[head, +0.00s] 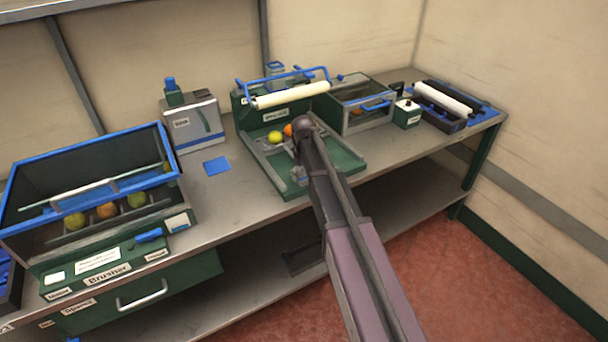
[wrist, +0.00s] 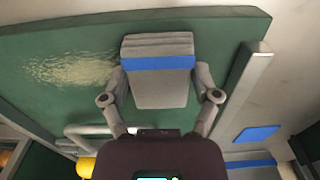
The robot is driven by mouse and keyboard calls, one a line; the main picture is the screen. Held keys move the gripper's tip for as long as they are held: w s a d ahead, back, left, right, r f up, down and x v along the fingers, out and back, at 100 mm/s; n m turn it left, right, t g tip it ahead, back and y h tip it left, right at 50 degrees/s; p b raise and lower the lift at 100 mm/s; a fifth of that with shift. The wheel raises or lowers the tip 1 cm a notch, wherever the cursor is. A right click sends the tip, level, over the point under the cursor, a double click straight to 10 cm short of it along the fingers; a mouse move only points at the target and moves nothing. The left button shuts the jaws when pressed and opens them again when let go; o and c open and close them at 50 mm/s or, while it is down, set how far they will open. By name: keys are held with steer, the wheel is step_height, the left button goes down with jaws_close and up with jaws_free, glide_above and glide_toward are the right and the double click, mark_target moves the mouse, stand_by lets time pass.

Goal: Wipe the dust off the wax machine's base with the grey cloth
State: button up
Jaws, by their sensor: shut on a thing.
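The wax machine (head: 276,116) stands at the middle of the bench with a white roller on top. Its green base (head: 345,160) extends toward the front and fills much of the wrist view (wrist: 40,95). A pale dusty patch (wrist: 75,70) lies on the base, left of the cloth in the wrist view. My gripper (wrist: 161,88) is shut on the folded grey cloth (wrist: 158,50), which has a blue band. The cloth is over the base near its front edge; whether it touches is hard to tell. My arm hides part of the base in the head view.
A yellow fruit (head: 275,137) and an orange one (head: 288,130) sit at the back of the base. A blue square (head: 216,166) lies on the bench to the left. The brusher (head: 100,258) stands further left, and a lidded box (head: 362,105) is on the right.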

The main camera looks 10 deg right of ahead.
mark_target(340, 165)
steer(key=shift+w+d, duration=0.15)
steer(key=shift+d, duration=0.05)
steer(key=shift+w+d+f, duration=0.1)
steer(key=shift+w+d, duration=0.2)
steer(key=shift+d, duration=0.55)
steer(key=shift+w+d, duration=0.25)
steer(key=shift+d, duration=0.6)
steer(key=shift+w+d, duration=0.4)
steer(key=shift+d, duration=0.5)
steer(key=shift+w+d, duration=0.35)
steer(key=shift+d, duration=0.5)
steer(key=shift+w+d, duration=0.3)
steer(key=shift+d, duration=0.6)
steer(key=shift+w+d, duration=0.3)
steer(key=shift+d, duration=0.6)
steer(key=shift+w+d, duration=0.4)
steer(key=shift+d, duration=0.5)
steer(key=shift+w+d, duration=0.35)
steer(key=shift+d, duration=0.5)
